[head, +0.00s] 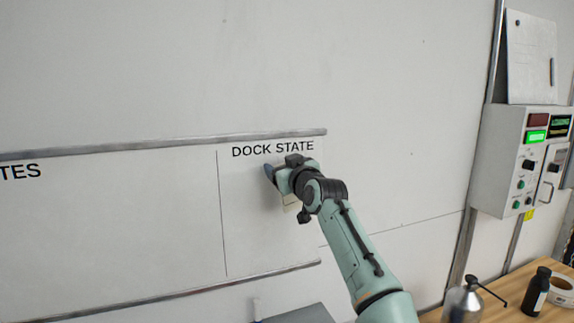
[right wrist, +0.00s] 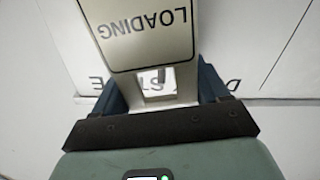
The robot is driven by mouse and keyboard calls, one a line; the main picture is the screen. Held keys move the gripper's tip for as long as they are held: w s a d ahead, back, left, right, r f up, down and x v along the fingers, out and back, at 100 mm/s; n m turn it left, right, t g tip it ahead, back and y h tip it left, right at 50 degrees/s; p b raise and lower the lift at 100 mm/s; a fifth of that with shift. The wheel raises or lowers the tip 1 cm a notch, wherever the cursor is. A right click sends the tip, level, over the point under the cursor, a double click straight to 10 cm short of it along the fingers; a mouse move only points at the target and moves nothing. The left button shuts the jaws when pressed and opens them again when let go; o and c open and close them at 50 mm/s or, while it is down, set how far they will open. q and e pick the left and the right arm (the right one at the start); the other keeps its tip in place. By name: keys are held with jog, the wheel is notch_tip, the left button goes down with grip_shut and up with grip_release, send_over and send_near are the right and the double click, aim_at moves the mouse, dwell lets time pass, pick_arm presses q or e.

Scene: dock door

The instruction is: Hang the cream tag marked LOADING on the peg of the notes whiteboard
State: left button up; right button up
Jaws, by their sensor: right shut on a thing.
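My right gripper (head: 270,173) is in front of the DOCK STATE section (head: 245,205) of the whiteboard, just below its lettering. It is shut on the cream LOADING tag (right wrist: 150,28), which reads upside down in the right wrist view, between the two blue fingers (right wrist: 160,88).
A wooden bench (head: 510,312) at lower right holds a metal can (head: 462,303), a black bottle (head: 536,292) and a tape roll (head: 562,290). The wall above the board is clear.

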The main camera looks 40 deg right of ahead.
jog(key=shift+w+d, duration=0.2)
jog(key=shift+w, duration=0.35)
jog(key=shift+w+d+f, duration=0.1)
jog(key=shift+w, duration=0.15)
pick_arm(q)
jog(key=shift+w+r, duration=0.4)
pick_arm(e)
jog(key=shift+f, duration=0.1)
jog(key=shift+w+f, duration=0.1)
